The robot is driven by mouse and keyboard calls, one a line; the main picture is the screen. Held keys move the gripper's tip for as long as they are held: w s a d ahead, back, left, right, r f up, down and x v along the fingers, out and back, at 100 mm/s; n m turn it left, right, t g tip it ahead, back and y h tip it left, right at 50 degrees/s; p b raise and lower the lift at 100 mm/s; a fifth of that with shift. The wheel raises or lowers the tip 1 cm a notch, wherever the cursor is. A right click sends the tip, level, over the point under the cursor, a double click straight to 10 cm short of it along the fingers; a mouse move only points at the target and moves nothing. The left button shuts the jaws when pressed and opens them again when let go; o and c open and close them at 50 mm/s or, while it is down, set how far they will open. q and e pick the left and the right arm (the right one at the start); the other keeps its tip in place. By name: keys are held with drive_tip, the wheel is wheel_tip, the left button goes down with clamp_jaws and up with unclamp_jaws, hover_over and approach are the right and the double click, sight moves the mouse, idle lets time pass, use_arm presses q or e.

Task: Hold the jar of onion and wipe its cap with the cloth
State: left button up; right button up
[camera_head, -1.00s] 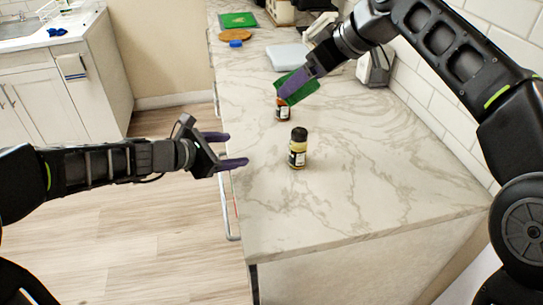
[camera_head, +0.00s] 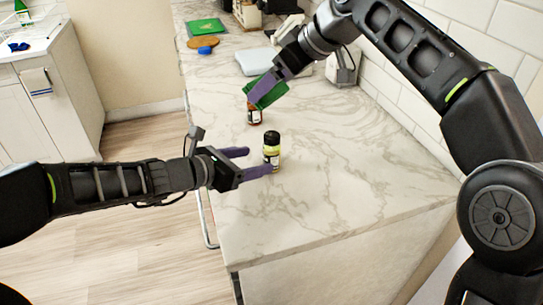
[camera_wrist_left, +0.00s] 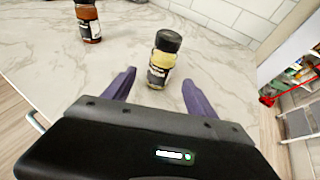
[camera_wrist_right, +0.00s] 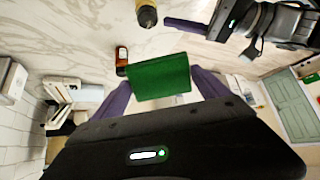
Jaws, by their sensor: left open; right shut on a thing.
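A pale-yellow jar with a black cap (camera_head: 272,150), apparently the onion jar, stands upright on the marble counter. It also shows in the left wrist view (camera_wrist_left: 160,65); its label is too small to read. My left gripper (camera_head: 254,162) is open, its fingers pointing at this jar from the left. In the left wrist view the jar stands ahead, between the directions of the two fingertips. My right gripper (camera_head: 264,90) is shut on a green cloth (camera_wrist_right: 160,77), held up beyond the jar, near a red-brown jar with a dark cap (camera_head: 255,115).
The marble counter (camera_head: 330,190) is clear to the right of the jars and in front. A white box (camera_head: 257,62), a blue item (camera_head: 206,50), a round brown board (camera_head: 203,42) and a green board (camera_head: 206,27) lie farther back. A tiled wall bounds the right.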

sight(280, 155)
use_arm(q)
drive_tip(key=x, duration=1)
drive_tip(key=shift+w+d+f, duration=0.1)
drive_tip(key=shift+w, duration=0.05)
drive_tip(key=shift+c, duration=0.3)
clamp_jaws()
drive_tip(key=shift+c, duration=0.6)
unclamp_jaws()
drive_tip(key=shift+c, duration=0.2)
clamp_jaws()
idle(1.0)
